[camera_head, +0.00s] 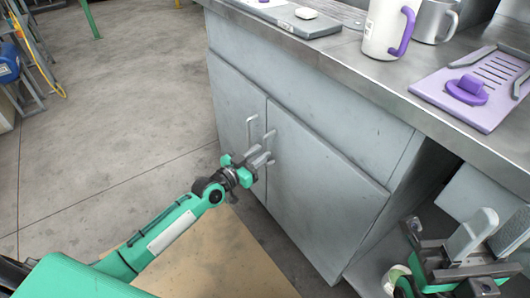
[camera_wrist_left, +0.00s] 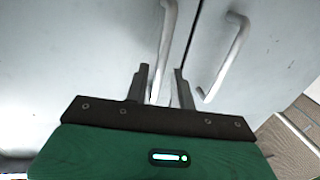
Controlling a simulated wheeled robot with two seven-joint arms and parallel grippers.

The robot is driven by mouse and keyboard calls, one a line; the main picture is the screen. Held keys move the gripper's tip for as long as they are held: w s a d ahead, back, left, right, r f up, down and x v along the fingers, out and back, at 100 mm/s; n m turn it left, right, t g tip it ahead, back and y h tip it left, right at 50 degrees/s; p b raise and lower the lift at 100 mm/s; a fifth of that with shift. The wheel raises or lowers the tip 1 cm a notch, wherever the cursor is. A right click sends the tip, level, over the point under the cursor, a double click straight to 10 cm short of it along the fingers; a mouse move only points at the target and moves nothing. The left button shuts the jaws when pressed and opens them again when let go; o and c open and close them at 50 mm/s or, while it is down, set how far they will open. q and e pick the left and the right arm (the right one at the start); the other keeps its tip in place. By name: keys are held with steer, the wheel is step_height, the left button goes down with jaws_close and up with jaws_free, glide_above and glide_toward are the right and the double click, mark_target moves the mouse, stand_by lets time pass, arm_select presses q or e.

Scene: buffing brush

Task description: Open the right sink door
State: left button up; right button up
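Two grey cabinet doors stand under the counter, the left door (camera_head: 233,98) and the right door (camera_head: 318,190), both looking shut. Each has a bar handle by the middle seam: the left handle (camera_head: 250,130) and the right handle (camera_head: 269,138). My left gripper (camera_head: 266,158) is at the lower part of the right handle. In the left wrist view a handle (camera_wrist_left: 167,40) runs between the slightly parted fingers (camera_wrist_left: 161,85), with gaps beside it; the other handle (camera_wrist_left: 227,60) is to the right. My right gripper (camera_head: 490,232) is open and empty at lower right.
The metal counter (camera_head: 360,75) above carries a white mug (camera_head: 385,28), a grey mug (camera_head: 433,20), a purple slotted board (camera_head: 475,90) and a flat grey device (camera_head: 290,18). Open floor (camera_head: 120,110) lies left of the cabinet. A blue container (camera_head: 8,65) and ladder are far left.

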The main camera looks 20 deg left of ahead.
arm_select(q)
steer(key=shift+x, duration=1.45)
jaws_close()
steer(key=shift+s, duration=0.15)
